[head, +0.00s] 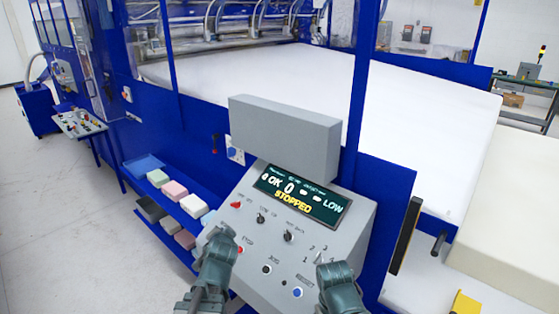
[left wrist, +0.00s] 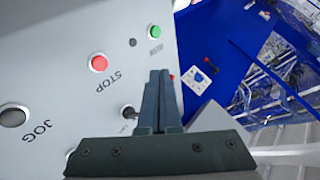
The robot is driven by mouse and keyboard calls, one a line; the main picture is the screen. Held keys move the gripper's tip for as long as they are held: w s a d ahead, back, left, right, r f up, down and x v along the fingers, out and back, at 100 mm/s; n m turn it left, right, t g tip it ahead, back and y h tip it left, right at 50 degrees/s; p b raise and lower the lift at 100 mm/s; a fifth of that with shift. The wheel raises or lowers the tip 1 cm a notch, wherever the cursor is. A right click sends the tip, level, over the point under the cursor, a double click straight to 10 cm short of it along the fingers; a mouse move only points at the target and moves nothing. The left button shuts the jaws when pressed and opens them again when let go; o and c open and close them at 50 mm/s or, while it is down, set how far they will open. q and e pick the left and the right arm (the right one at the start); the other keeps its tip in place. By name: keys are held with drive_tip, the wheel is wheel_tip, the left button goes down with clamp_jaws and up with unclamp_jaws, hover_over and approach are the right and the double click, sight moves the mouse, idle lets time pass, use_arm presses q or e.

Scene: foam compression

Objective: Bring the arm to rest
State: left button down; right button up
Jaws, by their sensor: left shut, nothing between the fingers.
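My left gripper (head: 220,232) is at the left side of the grey control panel (head: 262,240) in the head view. In the left wrist view its fingers (left wrist: 158,75) are together with nothing between them. They point over the panel face, near a red button (left wrist: 98,63) labelled STOP and a green button (left wrist: 154,32). Whether they touch the panel is unclear. My right gripper (head: 324,260) is over the panel's lower right; its finger gap is not clear. The panel's display (head: 298,198) reads OK, 0, LOW and STOPPED.
A grey box (head: 285,138) stands above the panel. A blue machine frame (head: 190,115) rises behind it, with a wide white foam slab (head: 300,85). A blue shelf (head: 178,207) with coloured foam blocks is at left. The floor (head: 50,220) at far left is clear.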

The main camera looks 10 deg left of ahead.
use_arm(q)
drive_tip(key=s+d+f+n+g+h+b, duration=0.1)
drive_tip(key=s+d+f+g+b, duration=0.2)
drive_tip(key=s+d+f+g, duration=0.2)
drive_tip(key=s+d+f+g+h+b, duration=0.2)
drive_tip(key=s+d+f+g, duration=0.4)
drive_tip(key=s+d+f, duration=0.6)
drive_tip(key=s+d+b, duration=0.1)
drive_tip(key=s+d, duration=0.2)
drive_tip(key=d, duration=0.2)
drive_tip(key=shift+s+d+f+n+g+b, duration=0.25)
drive_tip(key=shift+d+f+n+g+b, duration=0.05)
drive_tip(key=shift+d+n+b, duration=0.1)
